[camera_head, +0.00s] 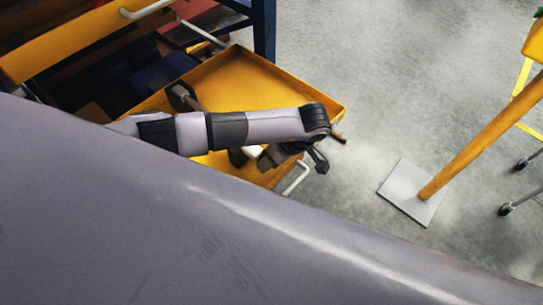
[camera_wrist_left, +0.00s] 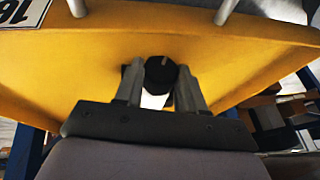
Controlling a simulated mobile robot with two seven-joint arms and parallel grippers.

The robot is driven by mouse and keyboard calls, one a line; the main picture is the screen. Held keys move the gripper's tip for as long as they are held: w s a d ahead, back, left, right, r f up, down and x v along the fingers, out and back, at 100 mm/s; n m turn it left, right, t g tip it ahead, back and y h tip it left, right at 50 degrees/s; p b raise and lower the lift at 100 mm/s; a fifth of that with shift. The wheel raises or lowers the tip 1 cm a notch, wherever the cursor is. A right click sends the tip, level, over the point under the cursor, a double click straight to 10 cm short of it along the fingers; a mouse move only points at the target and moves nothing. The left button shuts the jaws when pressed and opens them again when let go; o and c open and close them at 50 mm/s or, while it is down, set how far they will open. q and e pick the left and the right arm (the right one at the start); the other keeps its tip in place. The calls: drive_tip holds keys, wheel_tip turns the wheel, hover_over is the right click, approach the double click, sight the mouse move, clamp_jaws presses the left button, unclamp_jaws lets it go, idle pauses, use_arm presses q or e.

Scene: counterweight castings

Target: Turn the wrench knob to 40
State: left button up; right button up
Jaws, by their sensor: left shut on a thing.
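The wrench knob (camera_wrist_left: 160,73) is a round black knob with a pale pointer line on its face, on a yellow front panel (camera_wrist_left: 70,62) in the left wrist view. My left gripper (camera_wrist_left: 160,80) has its two grey fingers on either side of the knob and is shut on it. The scale numbers around the knob cannot be read. In the head view my left gripper (camera_head: 318,160) is small and dark at the outer side of the yellow drawer (camera_head: 290,85). There the knob is hidden. My right gripper is not in view.
A white bar handle (camera_head: 297,179) sticks out from the drawer, close to my left wrist. A wrench-like tool (camera_head: 183,97) lies in the drawer. A yellow post on a pale base plate (camera_head: 402,190) stands to the right, with open grey floor (camera_head: 385,75) between.

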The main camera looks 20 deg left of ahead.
use_arm(q)
drive_tip(key=t, duration=0.1)
drive_tip(key=t+h, duration=0.1)
drive_tip(key=shift+s+a+n+t+p, duration=0.1)
drive_tip(key=shift+s+n+t+p, duration=0.1)
drive_tip(key=shift+n+t+p, duration=0.15)
drive_tip(key=shift+s+n+t+h+b, duration=0.25)
drive_tip(key=shift+t+h+b, duration=0.25)
drive_tip(key=shift+t, duration=0.75)
drive_tip(key=o, duration=1.1)
drive_tip(key=shift+c, duration=0.2)
drive_tip(key=v, duration=0.7)
